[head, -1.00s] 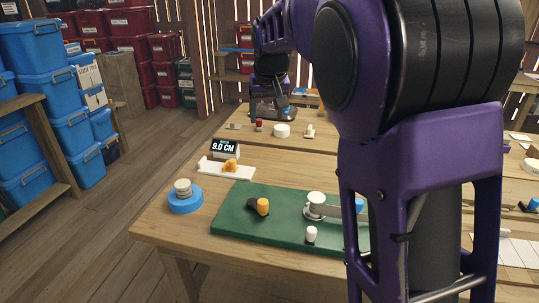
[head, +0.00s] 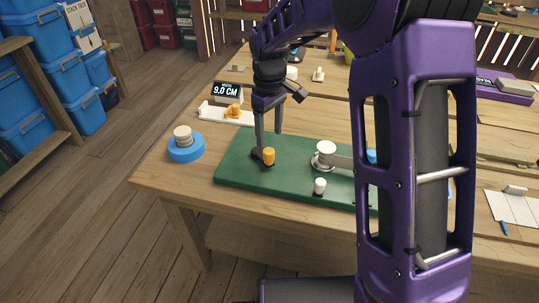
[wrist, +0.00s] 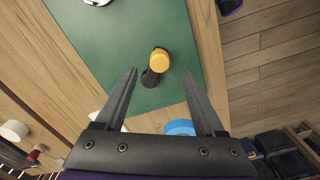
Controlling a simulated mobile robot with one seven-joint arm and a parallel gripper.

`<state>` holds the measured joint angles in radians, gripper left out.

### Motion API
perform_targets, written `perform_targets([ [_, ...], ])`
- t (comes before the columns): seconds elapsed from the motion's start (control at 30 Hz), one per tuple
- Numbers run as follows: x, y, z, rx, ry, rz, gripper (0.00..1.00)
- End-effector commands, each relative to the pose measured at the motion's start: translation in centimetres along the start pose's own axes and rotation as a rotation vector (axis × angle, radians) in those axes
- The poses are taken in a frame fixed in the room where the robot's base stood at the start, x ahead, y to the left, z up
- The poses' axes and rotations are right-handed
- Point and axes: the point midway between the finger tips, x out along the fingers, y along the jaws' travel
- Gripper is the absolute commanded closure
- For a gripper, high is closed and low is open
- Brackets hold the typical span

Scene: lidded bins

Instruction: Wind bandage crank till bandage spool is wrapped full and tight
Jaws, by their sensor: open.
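The crank's orange knob (head: 268,156) stands on a short black crank arm (head: 257,155) at the left of a green board (head: 237,173). In the wrist view, the orange knob (wrist: 160,60) is just ahead of and between my spread fingertips. My gripper (head: 269,142) is open and empty, pointing down at the knob; whether it touches the knob is unclear. A white-topped spool (head: 326,148) stands right of the crank, with a greyish bandage strip (head: 343,163) running right. The strip's far end is hidden behind my arm.
A white peg (head: 320,186) stands at the board's front. A blue base with a stacked roll (head: 185,152) sits left on the table. Behind are a 9.0 CM display (head: 227,90) and a white slide with an orange piece (head: 212,114). Blue bins (head: 33,130) stand far left.

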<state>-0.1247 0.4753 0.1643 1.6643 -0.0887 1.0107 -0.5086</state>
Motion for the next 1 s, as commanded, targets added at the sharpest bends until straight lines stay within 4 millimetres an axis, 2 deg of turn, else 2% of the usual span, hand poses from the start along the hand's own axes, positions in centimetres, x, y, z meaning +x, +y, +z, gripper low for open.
perform_targets([
  [0.03,1.4,0.0,0.0,0.0,-0.002,-0.001,0.29],
  [0.1,2.9,-0.1,0.0,0.0,-0.002,-0.002,0.29],
  [0.33,6.5,-0.1,0.0,0.0,-0.001,-0.001,0.29],
  [0.5,7.7,0.0,0.0,0.001,0.0,0.0,0.29],
  [0.8,7.9,0.0,-0.1,0.001,0.002,0.001,0.29],
  [0.87,7.9,0.0,-0.1,0.001,0.002,0.001,0.38],
  [1.0,7.9,0.0,-0.1,0.001,0.002,0.001,0.63],
])
